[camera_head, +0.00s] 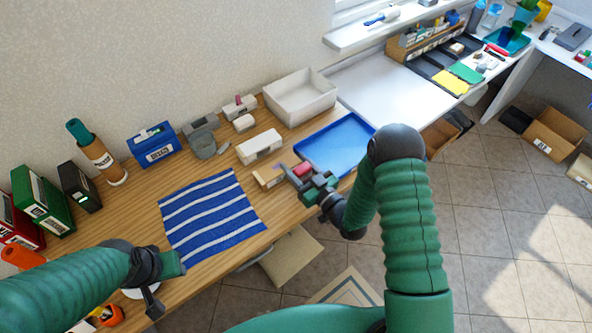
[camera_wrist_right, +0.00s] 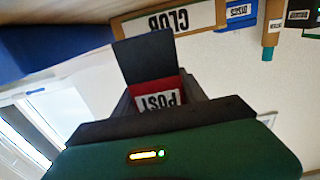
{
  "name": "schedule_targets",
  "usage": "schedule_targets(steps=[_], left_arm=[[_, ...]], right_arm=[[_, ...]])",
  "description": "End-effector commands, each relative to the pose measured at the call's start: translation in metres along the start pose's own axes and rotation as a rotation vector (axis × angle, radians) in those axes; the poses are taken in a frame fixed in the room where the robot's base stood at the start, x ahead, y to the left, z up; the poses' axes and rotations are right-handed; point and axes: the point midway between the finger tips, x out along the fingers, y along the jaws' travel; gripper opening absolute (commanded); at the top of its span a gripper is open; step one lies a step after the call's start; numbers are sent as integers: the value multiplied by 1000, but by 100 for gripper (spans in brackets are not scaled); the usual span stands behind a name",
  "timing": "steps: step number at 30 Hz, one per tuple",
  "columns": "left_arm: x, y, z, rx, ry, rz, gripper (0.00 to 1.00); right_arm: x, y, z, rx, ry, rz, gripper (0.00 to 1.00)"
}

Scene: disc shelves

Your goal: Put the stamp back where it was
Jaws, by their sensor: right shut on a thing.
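A red stamp block with a white label reading POST (camera_wrist_right: 158,98) sits between the fingers of my right gripper (camera_wrist_right: 155,85) in the right wrist view. In the head view my right gripper (camera_head: 302,176) is at the blue tray's near left corner, and the stamp shows as a small red patch (camera_head: 303,168).
A blue tray (camera_head: 355,128), a white bin (camera_head: 328,104), a white block (camera_head: 259,147) and grey holders (camera_head: 206,146) stand around the right gripper. A striped blue cloth (camera_head: 208,216) lies on the table.

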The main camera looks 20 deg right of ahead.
Motion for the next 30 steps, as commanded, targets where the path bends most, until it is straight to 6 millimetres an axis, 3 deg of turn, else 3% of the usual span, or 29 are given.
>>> schedule_targets(steps=[1, 3, 14, 15, 19, 30], left_arm=[[0, 0, 0, 0, 0, 0, 36], [0, 0, 0, 0, 0, 0, 36], [3, 0, 1, -1, 0, 0, 36], [2, 0, 0, -1, 0, 0, 36], [2, 0, 0, -1, 0, 0, 36], [1, 0, 0, 0, 0, 0, 36]], right_arm=[[-2, -3, 14, 5, -9, -3, 23], [-1, -4, 24, 2, -6, -3, 23], [-2, -3, 32, 2, -5, -3, 23], [-2, -3, 30, 2, -5, -3, 54], [-2, -2, 30, 3, -5, -3, 71], [-6, -3, 29, 2, -6, -3, 71]])
